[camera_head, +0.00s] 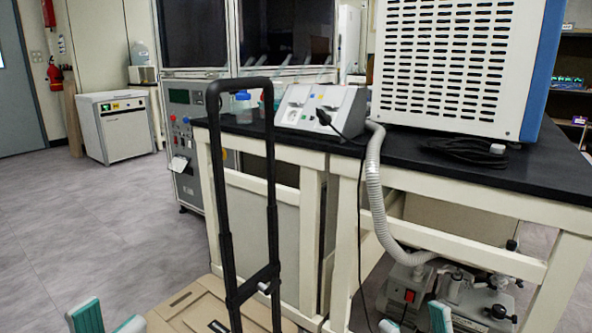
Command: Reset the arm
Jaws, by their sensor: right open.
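My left gripper (107,320) is at the bottom left edge of the head view. Its two teal and white fingertips stand apart with nothing seen between them. My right gripper (414,322) is at the bottom edge, right of centre, with its fingertips apart and no object seen between them. Only the fingertips show; the rest of both arms is below the picture. The fingertips appear in front of the bench and the folding cart, and I see neither gripper holding anything.
A beige cart (185,304) with a tall black handle (226,245) stands between the grippers. Behind is a black-topped bench (480,180) with a white vented machine (455,65). A grey hose (372,185) runs down to a pump (405,290). The floor at left is clear.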

